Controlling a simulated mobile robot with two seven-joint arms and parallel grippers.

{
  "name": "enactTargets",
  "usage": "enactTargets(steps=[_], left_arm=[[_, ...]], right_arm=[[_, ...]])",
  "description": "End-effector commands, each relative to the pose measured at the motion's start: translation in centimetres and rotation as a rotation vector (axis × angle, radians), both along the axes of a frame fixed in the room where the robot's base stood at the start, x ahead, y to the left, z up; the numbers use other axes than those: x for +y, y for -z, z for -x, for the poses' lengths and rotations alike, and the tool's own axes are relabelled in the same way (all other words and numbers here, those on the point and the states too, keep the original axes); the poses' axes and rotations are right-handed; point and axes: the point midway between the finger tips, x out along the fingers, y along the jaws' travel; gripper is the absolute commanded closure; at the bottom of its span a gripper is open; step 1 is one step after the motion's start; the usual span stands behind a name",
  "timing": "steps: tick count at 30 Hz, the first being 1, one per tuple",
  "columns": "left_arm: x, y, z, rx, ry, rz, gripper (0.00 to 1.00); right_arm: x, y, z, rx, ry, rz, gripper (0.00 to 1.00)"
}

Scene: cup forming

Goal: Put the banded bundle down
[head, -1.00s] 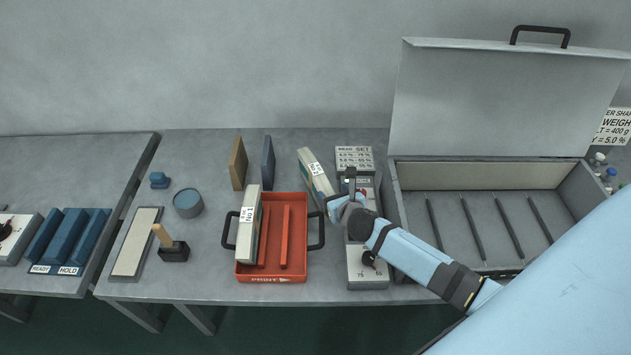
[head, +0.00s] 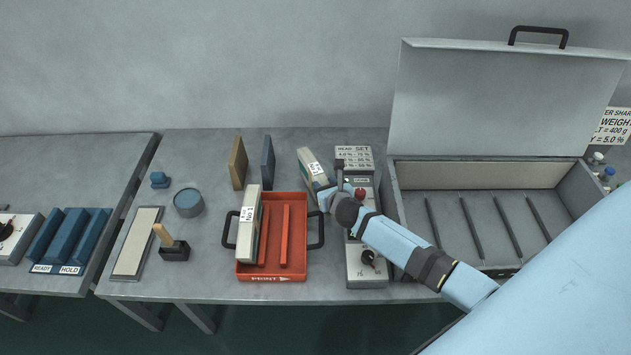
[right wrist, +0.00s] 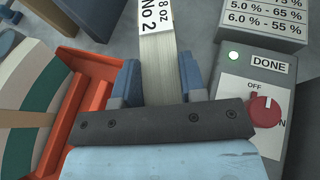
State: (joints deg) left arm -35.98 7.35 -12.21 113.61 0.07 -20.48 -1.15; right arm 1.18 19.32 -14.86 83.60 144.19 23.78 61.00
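A pale banded bundle marked No 2 (head: 312,164) stands at a slant on the bench, right of the orange tray (head: 273,279). Its No 2 label also shows in the right wrist view (right wrist: 158,30). My right gripper (head: 322,188) is at the bundle's near end. In the right wrist view its two blue fingers (right wrist: 160,82) lie on either side of the bundle. No clear gap shows, but I cannot tell whether they press on it. The bundle's underside is hidden. Another bundle, No 1 (head: 246,230), is in the tray's left part. My left gripper is out of view.
A grey device with a red knob (right wrist: 265,111) and a lit green lamp stands close on the right, below a SET plate (head: 354,158). A tan slab (head: 238,163) and a blue slab (head: 268,163) stand behind the tray. An open lidded case (head: 480,225) is further right.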

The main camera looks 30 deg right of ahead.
Motion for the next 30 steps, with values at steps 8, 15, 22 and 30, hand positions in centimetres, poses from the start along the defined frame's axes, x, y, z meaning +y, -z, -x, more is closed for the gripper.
enactTargets(steps=[8,15,22,30], left_arm=[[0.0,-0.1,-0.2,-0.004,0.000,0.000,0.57],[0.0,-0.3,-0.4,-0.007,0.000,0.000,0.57],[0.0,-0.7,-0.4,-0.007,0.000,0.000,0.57],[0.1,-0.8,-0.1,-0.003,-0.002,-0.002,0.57]], right_arm=[[0.0,-0.2,-0.1,-0.003,-0.001,0.000,1.00],[0.0,-0.5,-0.1,-0.004,0.000,0.002,1.00],[-0.1,-3.1,-0.1,-0.006,-0.003,0.002,1.00],[-0.1,-11.1,-0.2,-0.011,-0.002,0.002,1.00]])
